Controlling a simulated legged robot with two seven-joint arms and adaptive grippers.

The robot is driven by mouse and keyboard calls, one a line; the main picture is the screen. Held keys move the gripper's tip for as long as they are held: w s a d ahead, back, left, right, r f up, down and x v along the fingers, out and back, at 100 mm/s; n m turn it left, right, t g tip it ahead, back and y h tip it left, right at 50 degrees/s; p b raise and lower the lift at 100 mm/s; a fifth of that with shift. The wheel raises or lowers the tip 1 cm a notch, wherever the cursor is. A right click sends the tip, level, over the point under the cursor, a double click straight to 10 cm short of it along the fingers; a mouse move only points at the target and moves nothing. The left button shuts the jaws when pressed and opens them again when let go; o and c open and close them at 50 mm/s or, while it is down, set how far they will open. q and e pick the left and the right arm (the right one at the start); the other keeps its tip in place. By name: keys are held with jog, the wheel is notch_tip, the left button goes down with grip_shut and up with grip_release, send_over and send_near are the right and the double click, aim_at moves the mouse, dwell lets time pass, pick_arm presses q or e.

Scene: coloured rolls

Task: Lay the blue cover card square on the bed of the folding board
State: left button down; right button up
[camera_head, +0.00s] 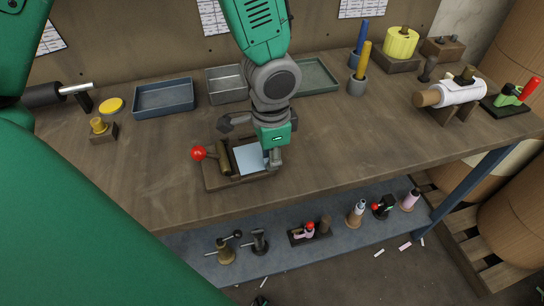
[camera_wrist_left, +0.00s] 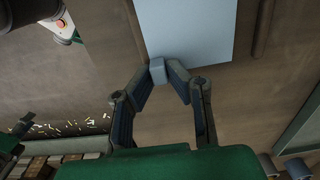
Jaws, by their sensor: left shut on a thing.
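The light blue cover card (camera_head: 249,159) lies over the right part of the folding board (camera_head: 210,178), a brown wooden board with a dark roller-like bar and a red knob at its left. My left gripper (camera_head: 274,160) is shut on the card's right edge. In the left wrist view my left fingertips (camera_wrist_left: 170,76) meet at the near edge of the blue card (camera_wrist_left: 187,28), which extends away from them. The card looks roughly in line with the board's sides. I cannot tell whether it touches the bed. My right gripper is not in view.
A blue-grey tray (camera_head: 165,98), a grey tray (camera_head: 226,84) and a green tray (camera_head: 316,77) stand behind the board. A holder with a white roll (camera_head: 462,92) is at the right. The table around the board's right side is clear. The lower shelf holds several small tools.

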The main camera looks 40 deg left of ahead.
pick_arm(q)
jog(key=shift+s+a+f, duration=0.1)
jog(key=shift+a+f, duration=0.1)
jog(key=shift+a, duration=0.1)
jog(key=c, duration=1.6)
grip_release()
jog(key=shift+a, duration=0.25)
jog(key=shift+o, duration=0.2)
jog(key=shift+a, duration=0.3)
jog(key=shift+d+r, duration=0.1)
jog(key=shift+d, duration=0.55)
jog(key=shift+d+r, duration=0.1)
jog(key=shift+r, duration=0.05)
notch_tip(320, 180, up, 12)
jog(key=p, duration=0.2)
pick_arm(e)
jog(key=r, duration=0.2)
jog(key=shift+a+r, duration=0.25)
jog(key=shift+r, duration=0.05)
pick_arm(q)
jog(key=shift+a, duration=0.4)
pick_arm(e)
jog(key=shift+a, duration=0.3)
